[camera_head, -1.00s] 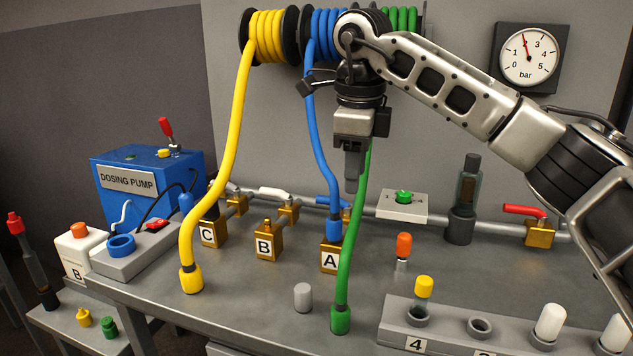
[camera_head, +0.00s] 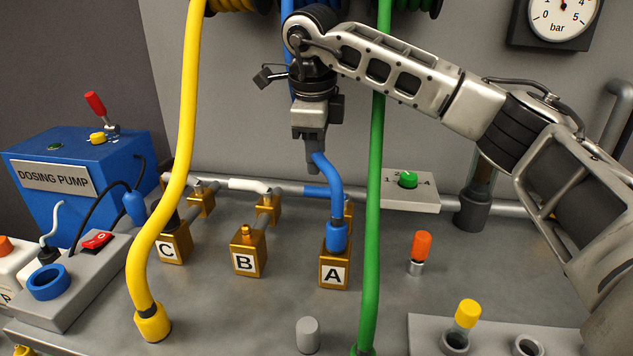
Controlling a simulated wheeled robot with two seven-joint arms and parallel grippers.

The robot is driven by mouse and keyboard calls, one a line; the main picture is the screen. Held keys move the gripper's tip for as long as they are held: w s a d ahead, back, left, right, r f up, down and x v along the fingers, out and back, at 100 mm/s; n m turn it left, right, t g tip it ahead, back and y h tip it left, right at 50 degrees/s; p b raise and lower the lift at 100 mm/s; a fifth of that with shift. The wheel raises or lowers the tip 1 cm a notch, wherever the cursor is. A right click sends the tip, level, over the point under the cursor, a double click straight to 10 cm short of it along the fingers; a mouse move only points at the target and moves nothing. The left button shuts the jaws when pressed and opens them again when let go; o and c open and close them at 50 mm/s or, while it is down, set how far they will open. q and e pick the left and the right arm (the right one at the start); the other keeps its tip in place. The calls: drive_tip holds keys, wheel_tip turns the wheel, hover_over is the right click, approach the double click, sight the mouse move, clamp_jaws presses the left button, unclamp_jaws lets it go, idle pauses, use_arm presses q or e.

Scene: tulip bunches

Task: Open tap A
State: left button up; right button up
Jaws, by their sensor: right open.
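The brass block labelled A (camera_head: 335,268) stands on the bench with the blue hose (camera_head: 335,208) plugged into its top. Behind it, a blue lever (camera_head: 322,191) lies along the pipe, beside a brass valve body (camera_head: 348,211) partly hidden by the hose. I take this lever as tap A's handle. My left gripper is out of view.
The green hose (camera_head: 373,220) runs down right of my gripper, behind my forearm. The yellow hose (camera_head: 165,210) hangs at left. Blocks B (camera_head: 248,253) and C (camera_head: 172,243) stand left of A. A white lever (camera_head: 249,185) and green selector (camera_head: 408,180) flank the blue lever.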

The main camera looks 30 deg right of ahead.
sight(317, 188)
drive_tip(key=f, duration=0.2)
drive_tip(key=w+f, duration=0.1)
drive_tip(key=f, duration=0.2)
drive_tip(key=d+f, duration=0.1)
drive_tip(key=f, duration=0.1)
drive_tip(key=shift+w+f, duration=0.15)
drive_tip(key=shift+f, duration=0.15)
clamp_jaws()
